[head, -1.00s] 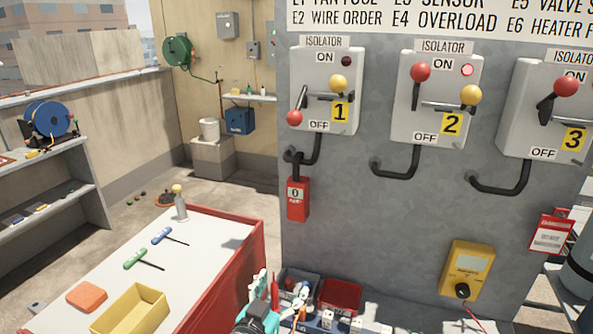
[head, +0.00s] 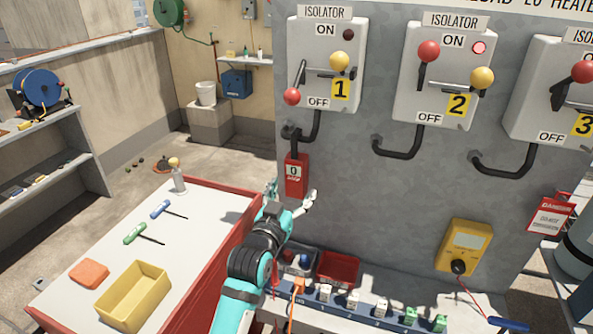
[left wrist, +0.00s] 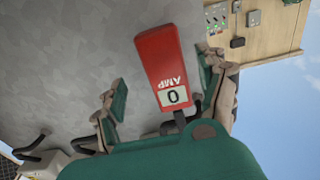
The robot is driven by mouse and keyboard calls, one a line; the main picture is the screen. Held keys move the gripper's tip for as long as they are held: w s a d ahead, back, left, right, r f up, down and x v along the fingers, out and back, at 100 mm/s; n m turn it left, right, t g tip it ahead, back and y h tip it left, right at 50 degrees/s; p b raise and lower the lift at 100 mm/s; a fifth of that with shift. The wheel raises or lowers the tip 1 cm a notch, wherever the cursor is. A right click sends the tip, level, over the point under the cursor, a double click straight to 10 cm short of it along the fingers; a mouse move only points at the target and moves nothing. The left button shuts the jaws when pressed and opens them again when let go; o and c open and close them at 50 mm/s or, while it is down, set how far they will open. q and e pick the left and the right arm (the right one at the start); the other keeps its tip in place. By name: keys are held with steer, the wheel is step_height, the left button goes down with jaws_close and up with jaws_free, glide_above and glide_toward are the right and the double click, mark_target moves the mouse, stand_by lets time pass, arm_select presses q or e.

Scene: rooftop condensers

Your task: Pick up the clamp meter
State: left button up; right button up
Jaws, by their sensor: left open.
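The clamp meter, a red body (head: 296,178) with a small display reading 0, hangs on the grey panel below isolator 1, at the lower end of a black cable or pipe. The left wrist view shows the red meter (left wrist: 158,58) upside down, with its display and the letters AMP. My left gripper (head: 290,197) is open in front of the panel, around the meter's lower end. In the left wrist view the fingers of this gripper (left wrist: 162,95) are on either side of the meter, with gaps visible. The meter's depth between them is hard to tell. My right gripper is not in view.
A white-topped red bench (head: 205,215) stands at the left with a yellow tray (head: 160,297) and tools. A red bin (head: 338,268) and a terminal strip (head: 345,300) lie below the panel. A yellow meter (head: 466,245) hangs at the right.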

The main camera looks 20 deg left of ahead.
mark_target(294, 185)
arm_select(q)
steer(key=shift+w+r, duration=0.1)
steer(key=shift+w, duration=0.15)
steer(key=w, duration=0.1)
steer(key=w+p, duration=0.1)
steer(key=w, duration=0.1)
steer(key=w+p, duration=0.1)
steer(key=shift+w+a, duration=0.2)
steer(key=shift+a, duration=0.05)
steer(key=shift+w, duration=0.25)
steer(key=shift+c, duration=0.4)
steer(key=c, duration=1.4)
